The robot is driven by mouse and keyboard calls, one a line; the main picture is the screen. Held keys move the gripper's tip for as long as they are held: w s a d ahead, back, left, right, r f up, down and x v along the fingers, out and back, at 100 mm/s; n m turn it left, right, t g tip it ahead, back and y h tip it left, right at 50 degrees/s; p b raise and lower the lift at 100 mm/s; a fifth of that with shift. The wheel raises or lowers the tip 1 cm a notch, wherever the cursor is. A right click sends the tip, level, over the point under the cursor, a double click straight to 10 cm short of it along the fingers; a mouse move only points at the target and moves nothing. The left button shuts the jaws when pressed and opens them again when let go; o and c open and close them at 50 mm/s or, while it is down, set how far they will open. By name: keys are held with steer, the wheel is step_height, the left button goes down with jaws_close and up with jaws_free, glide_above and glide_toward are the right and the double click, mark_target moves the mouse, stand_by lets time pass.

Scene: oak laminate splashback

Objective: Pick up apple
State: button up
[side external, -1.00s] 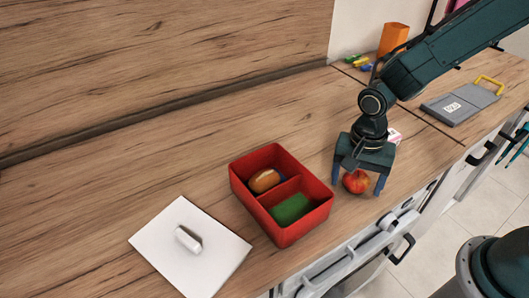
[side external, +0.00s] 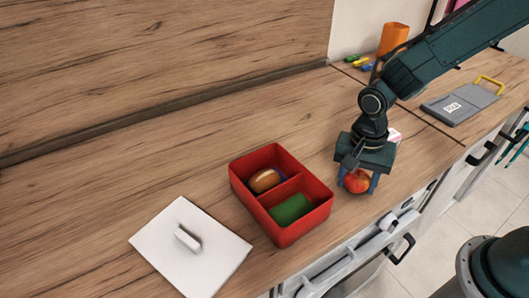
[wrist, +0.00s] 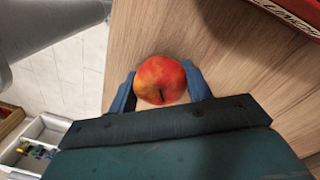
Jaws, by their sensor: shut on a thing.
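A red apple with yellow patches (side external: 357,181) is on the wooden counter near its front edge, right of the red box. My gripper (side external: 358,180) points down over it, with a blue finger on each side of the apple. The fingers are closed against the apple. In the wrist view the apple (wrist: 160,80) sits between the two blue fingertips of my gripper (wrist: 160,88). The apple appears still at counter height; I cannot tell whether it is lifted at all.
A red two-compartment box (side external: 323,208) holds a brown, bread-like item (side external: 265,181) and a green block (side external: 291,209). A white lid with a handle (side external: 165,247) lies left of it. A grey case with a yellow handle (side external: 462,103) is at right.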

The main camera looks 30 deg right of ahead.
mark_target(359, 174)
step_height(359, 174, up, 20)
stand_by(0.7)
stand_by(0.5)
